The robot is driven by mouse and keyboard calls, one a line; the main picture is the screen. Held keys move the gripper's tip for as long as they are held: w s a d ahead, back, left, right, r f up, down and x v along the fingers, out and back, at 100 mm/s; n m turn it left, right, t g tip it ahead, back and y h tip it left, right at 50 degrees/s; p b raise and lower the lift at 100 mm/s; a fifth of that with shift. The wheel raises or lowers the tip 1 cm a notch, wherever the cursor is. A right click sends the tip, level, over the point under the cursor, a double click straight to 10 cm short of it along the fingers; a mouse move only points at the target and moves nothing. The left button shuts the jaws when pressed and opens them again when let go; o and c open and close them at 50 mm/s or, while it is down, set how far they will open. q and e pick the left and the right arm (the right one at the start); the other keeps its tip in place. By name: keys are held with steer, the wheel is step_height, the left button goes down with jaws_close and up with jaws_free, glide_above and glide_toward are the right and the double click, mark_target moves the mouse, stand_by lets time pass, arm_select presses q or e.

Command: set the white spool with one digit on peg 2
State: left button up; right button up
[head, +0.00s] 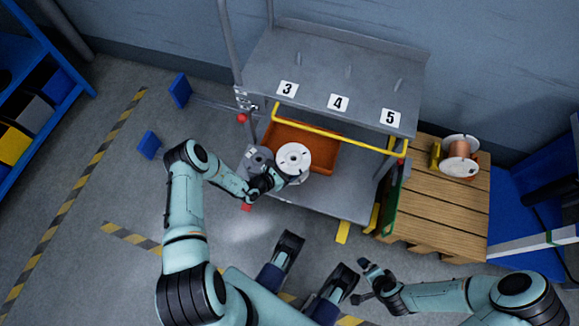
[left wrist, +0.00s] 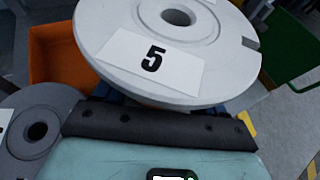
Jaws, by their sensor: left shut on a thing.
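A white spool (head: 307,160) with a round centre hole is held by my left gripper (head: 275,181) at its near-left side. In the left wrist view this spool (left wrist: 110,25) carries a label with the single digit 5, and its disc is tilted. The gripper's fingers are mostly hidden under it. The cart's top shelf (head: 320,70) has three short pegs behind the labels 3, 4 and 5. No label 2 shows in these views. My right gripper (head: 360,282) looks open and empty, low in front of the cart.
An orange bin (head: 325,155) stands on the cart's lower shelf (head: 345,200), behind the spool. A grey spool (head: 256,159) stands at the shelf's left, also in the wrist view (left wrist: 50,100). A yellow rail (head: 340,132) crosses above. A copper-wound spool (head: 460,158) sits on a pallet.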

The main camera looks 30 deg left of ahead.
arm_select(q)
steer(key=shift+f+b, duration=0.45)
steer(key=shift+f, duration=0.35)
steer(key=shift+f, duration=0.25)
stand_by(0.6)
steer(key=shift+f+b, duration=0.8)
steer(key=shift+f, duration=0.45)
steer(key=shift+f, duration=0.15)
stand_by(0.4)
steer(key=shift+f+b, duration=0.95)
steer(key=shift+f, duration=0.4)
steer(key=shift+f, duration=0.15)
stand_by(0.5)
